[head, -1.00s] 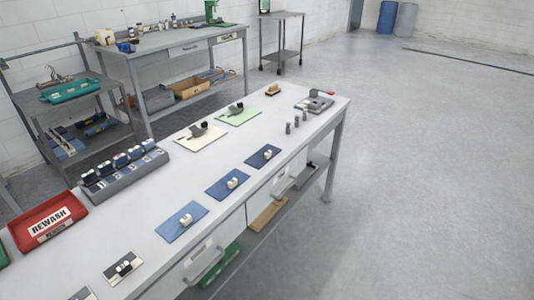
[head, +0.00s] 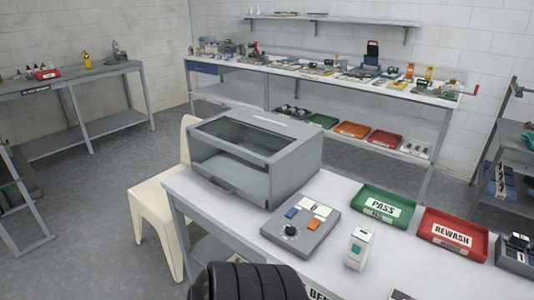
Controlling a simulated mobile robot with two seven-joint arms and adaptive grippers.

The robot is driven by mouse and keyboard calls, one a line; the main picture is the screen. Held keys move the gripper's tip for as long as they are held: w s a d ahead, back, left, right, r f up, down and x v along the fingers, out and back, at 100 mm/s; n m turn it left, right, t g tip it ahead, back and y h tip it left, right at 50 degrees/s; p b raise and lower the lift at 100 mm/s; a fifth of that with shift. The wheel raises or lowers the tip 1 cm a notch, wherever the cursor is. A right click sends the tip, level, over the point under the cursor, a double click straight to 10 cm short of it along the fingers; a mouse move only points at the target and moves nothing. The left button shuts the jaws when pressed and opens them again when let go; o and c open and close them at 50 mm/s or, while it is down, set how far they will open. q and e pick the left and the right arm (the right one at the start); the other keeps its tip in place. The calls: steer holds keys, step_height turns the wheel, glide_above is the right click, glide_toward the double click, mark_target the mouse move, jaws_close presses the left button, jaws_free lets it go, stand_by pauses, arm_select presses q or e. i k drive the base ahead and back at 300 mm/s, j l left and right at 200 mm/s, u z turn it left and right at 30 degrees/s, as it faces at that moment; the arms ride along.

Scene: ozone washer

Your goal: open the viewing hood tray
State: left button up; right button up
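The viewing hood (head: 285,165) is a grey box with a dark glass window in its sloping top. It sits on the left end of the white-topped bench (head: 340,195). A dark handle (head: 213,182) shows low on its front face, which faces the lower left. The tray itself is hard to make out, and I see no clear gap showing it pulled out. Neither of my grippers is in view. A black ribbed part, probably mine, shows at the bottom edge.
A control box (head: 302,228) with a black knob stands right of the hood, then a small white device (head: 359,249), a green PASS tray (head: 382,207) and a red REWASH tray (head: 453,233). A cream chair (head: 160,200) stands close by the bench's left end.

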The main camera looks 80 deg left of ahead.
mark_target(249, 181)
steer(key=u, duration=2.95)
